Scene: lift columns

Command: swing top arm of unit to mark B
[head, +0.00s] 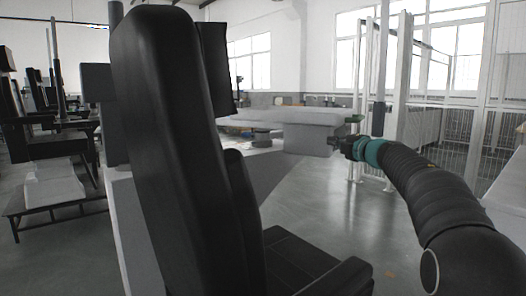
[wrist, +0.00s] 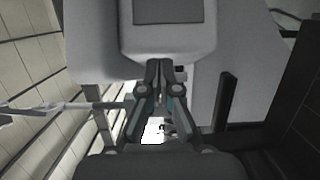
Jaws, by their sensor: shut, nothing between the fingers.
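A light grey horizontal arm (head: 285,116) stretches out from behind a black seat in the head view; I take it to be the top arm of the unit. A grey block (head: 309,141) shows under its right end. My gripper (head: 337,142) is beside that end, shut and empty. In the wrist view the closed fingers (wrist: 160,64) point at a pale grey housing (wrist: 170,42) with a dark panel (wrist: 168,11). I cannot tell whether they touch it. Mark B cannot be made out in either view. The arm's pivot is hidden behind the seat.
The tall black seat (head: 165,130) fills the near left and hides part of the unit. Other dark chairs and equipment (head: 50,125) stand at the far left. Wire fencing (head: 440,110) stands at the right. Grey floor (head: 325,205) is open between.

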